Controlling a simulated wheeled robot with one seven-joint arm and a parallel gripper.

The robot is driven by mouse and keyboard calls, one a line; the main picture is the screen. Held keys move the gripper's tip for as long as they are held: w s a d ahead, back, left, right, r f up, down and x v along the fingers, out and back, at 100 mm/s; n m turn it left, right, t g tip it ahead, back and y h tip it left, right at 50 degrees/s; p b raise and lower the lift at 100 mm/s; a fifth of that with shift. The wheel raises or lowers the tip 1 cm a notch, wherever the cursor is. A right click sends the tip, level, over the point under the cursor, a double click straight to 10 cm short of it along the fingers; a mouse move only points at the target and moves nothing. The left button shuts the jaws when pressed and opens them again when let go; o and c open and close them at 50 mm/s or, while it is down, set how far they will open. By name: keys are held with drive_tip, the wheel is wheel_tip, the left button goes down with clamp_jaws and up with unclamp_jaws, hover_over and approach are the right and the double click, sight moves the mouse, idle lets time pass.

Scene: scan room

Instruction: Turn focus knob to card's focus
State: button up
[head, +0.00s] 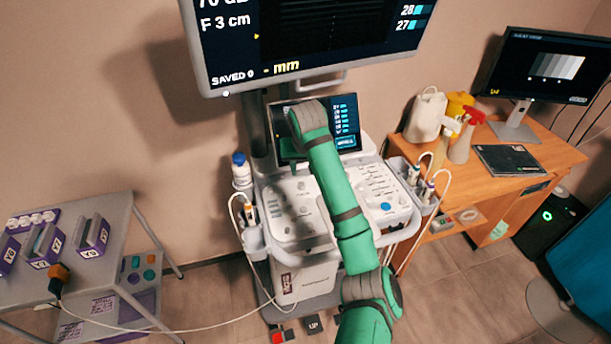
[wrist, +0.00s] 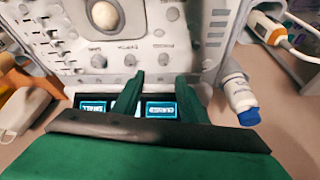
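The ultrasound console (head: 290,228) stands in the middle of the head view. Its large monitor (head: 325,40) reads "F 3 cm". In the wrist view a row of small knobs (wrist: 130,60) sits on the panel beyond my fingertips, below a pale trackball (wrist: 103,16). Their labels are too blurred to tell surely which is the focus knob. My gripper (wrist: 157,82) is open and empty, its two green fingers apart over the edge of the small touchscreen (wrist: 93,104). In the head view my arm hides much of the gripper. I cannot make out the card for certain.
Probes hang in holders (head: 418,185) at the console's right side. A blue-capped bottle (head: 240,168) stands at its left. A grey cart (head: 110,225) with purple boxes is at left. A wooden desk (head: 480,195) with spray bottles is at right. A cable crosses the floor.

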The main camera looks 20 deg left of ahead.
sight(301, 183)
drive_tip(key=x, duration=0.8)
drive_tip(key=shift+s+a+f, duration=0.1)
drive_tip(key=shift+s+a, duration=0.15)
drive_tip(key=shift+s, duration=0.05)
drive_tip(key=shift+w+a+f, duration=0.15)
drive_tip(key=shift+w+f, duration=0.2)
drive_tip(key=shift+f, duration=0.3)
clamp_jaws()
